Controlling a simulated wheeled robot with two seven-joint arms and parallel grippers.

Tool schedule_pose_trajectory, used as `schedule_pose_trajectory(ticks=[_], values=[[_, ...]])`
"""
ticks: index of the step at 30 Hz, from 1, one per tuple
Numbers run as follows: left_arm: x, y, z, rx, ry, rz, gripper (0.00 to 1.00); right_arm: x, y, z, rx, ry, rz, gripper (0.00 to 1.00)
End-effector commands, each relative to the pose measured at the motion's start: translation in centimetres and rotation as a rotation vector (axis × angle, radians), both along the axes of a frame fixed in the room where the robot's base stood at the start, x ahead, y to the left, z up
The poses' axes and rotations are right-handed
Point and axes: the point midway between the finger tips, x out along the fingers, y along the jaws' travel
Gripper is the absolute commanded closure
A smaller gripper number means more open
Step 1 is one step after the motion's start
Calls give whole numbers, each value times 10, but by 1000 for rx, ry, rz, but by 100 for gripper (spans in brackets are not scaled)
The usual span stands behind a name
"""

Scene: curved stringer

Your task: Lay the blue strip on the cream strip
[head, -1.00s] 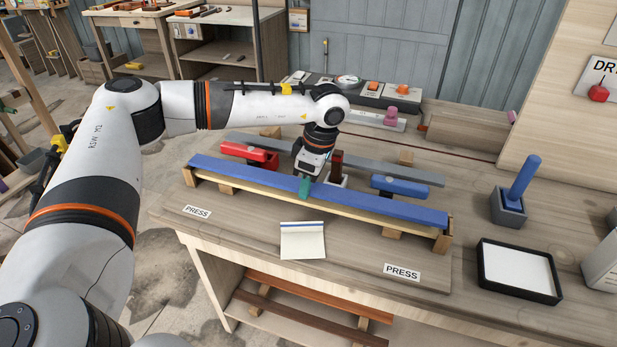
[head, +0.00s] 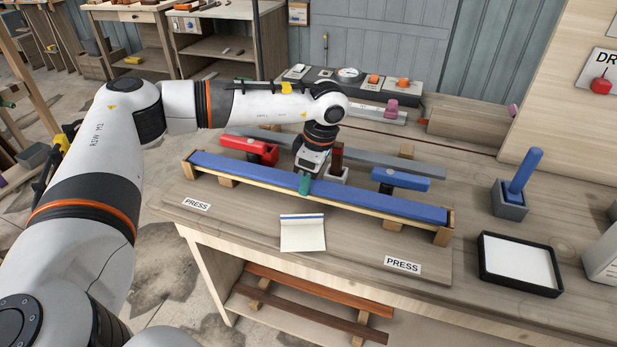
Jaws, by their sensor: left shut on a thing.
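The long blue strip (head: 380,203) lies lengthwise over the cream strip (head: 350,209), between its wooden end blocks. Only a thin front edge of the cream strip shows below the blue one; whether the two touch along their whole length I cannot tell. My left gripper (head: 305,183) points down and is shut on the blue strip near its middle, with teal fingertips against it. My right gripper is not in view.
Behind the strips are a red clamp (head: 250,149), a blue clamp (head: 400,180) and a grey bar (head: 375,165). A notepad (head: 302,234) lies in front between two PRESS labels. A black tray (head: 519,264) and blue-handled tool (head: 524,175) are at right.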

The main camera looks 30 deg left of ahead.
Motion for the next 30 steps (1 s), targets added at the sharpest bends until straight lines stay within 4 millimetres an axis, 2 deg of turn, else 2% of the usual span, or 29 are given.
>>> schedule_pose_trajectory(ticks=[8, 9, 12, 19, 23, 24, 30], values=[[-2, -1, -4, -1, 9, -3, 92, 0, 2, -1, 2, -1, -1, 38], [-2, -1, -4, -1, 9, -3, 58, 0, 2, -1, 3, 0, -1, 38], [-2, -1, -4, -1, 9, -3, 41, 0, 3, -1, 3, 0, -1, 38], [-1, -1, -3, 0, 5, -1, 37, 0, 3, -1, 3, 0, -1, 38], [-1, 0, -2, 0, 4, -1, 16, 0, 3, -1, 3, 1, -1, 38], [-1, 0, -2, 0, 4, -1, 13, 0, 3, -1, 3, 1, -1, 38], [-1, 0, -2, -1, 3, 0, 13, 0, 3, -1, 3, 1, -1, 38]])
